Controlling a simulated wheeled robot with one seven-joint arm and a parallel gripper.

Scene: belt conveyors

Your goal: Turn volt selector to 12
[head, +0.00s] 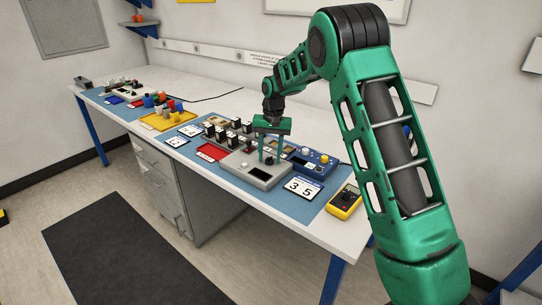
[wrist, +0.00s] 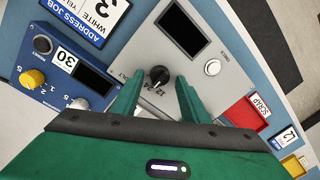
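The volt selector is a black knob (wrist: 158,75) on a grey box (wrist: 205,85), with a partly covered "VOLT 12/24" marking beside it. My gripper (wrist: 159,80) is open, with its two green fingers apart on either side of the knob in the wrist view. I cannot tell whether either finger touches it, or exactly where the pointer stands. In the head view my gripper (head: 271,159) points straight down over the grey box (head: 240,174), and the knob shows small and dark between the fingers.
The grey box also carries a dark screen (wrist: 183,27) and a white button (wrist: 212,67). A blue box (wrist: 50,75) with a yellow knob stands close by.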

